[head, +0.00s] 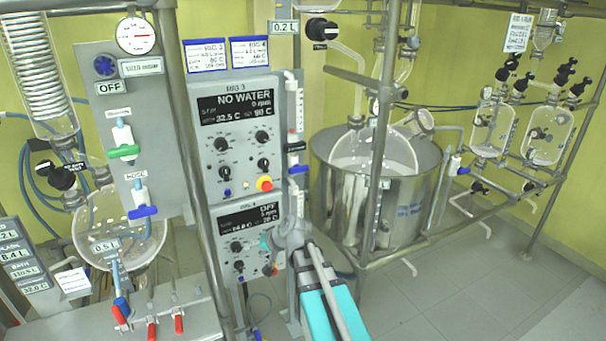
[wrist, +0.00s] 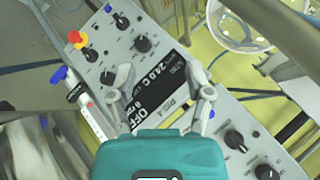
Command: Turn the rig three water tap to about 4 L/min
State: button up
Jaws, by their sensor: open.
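The upper control panel (head: 236,130), labelled RIG 3, shows NO WATER on its display. A clear flow tube (head: 294,98) stands along its right edge. Below it are a black fitting (head: 296,147) and a blue handle (head: 298,170); I cannot tell which is the water tap. My gripper (wrist: 165,85) is open and empty, its fingers in front of the lower panel (wrist: 110,30), labelled RIG 4, whose display reads OFF. In the head view my arm covers that panel's right edge. The wrist view also shows a blue handle (wrist: 58,73) beside a graduated tube (wrist: 88,108).
Knobs and a red-and-yellow button (head: 264,183) stick out from the panels. A metal post (head: 193,170) runs left of them. A large steel vessel (head: 350,200) stands to the right, inside a pipe frame. Red-handled valves (head: 151,328) are at the lower left. Floor is clear at lower right.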

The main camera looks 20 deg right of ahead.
jog(key=w+d+r+m+t, duration=0.3)
jog(key=w+d, duration=0.2)
jog(key=w, duration=0.1)
jog(key=m+t+h+b, duration=0.3)
jog(key=m+t+h, duration=0.2)
jog(key=m+t, duration=0.4)
send_near(300, 171)
jog(key=s+r+m+g, duration=0.1)
jog(key=s, duration=0.2)
jog(key=shift+w+d, duration=0.1)
jog(key=shift+w, duration=0.05)
jog(key=shift+w, duration=0.2)
jog(key=w, duration=1.3)
jog(key=shift+w+a, duration=0.25)
jog(key=shift+a, duration=0.05)
